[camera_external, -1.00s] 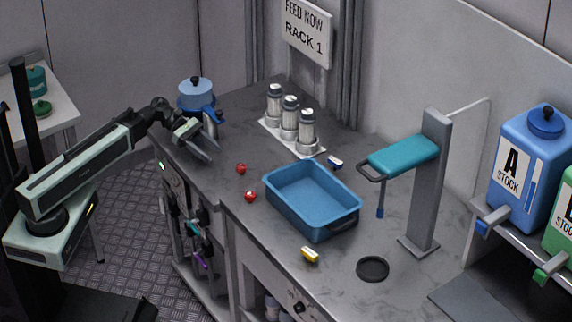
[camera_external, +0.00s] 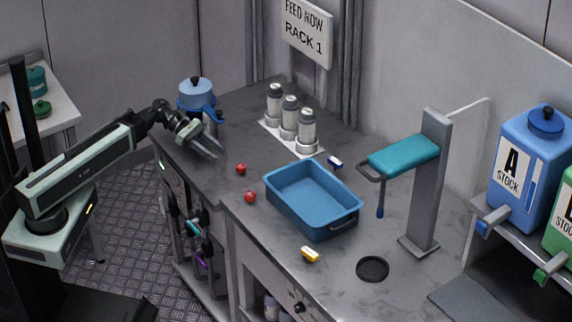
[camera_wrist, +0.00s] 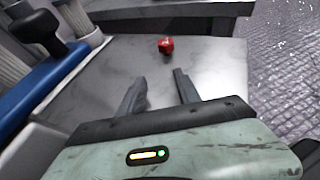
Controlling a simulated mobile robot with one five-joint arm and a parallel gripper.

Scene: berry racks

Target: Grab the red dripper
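Two small red pieces lie on the grey counter in the external view, one farther back (camera_external: 241,169) and one nearer the blue tray (camera_external: 250,196). I cannot tell from their shape which is the dripper. The wrist view shows a red piece (camera_wrist: 166,45) on the counter beyond my fingertips, near the edge of the surface. My gripper (camera_external: 219,154) is above the counter's left part, behind and left of the red pieces. In the wrist view its two fingers (camera_wrist: 158,76) are apart with nothing between them.
A blue tray (camera_external: 297,213) stands right of the red pieces. A blue lidded pot (camera_external: 196,95) is close behind my gripper. Several silver-topped bottles (camera_external: 289,116) stand at the back. A yellow piece (camera_external: 310,254) and a blue-white piece (camera_external: 335,162) lie near the tray.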

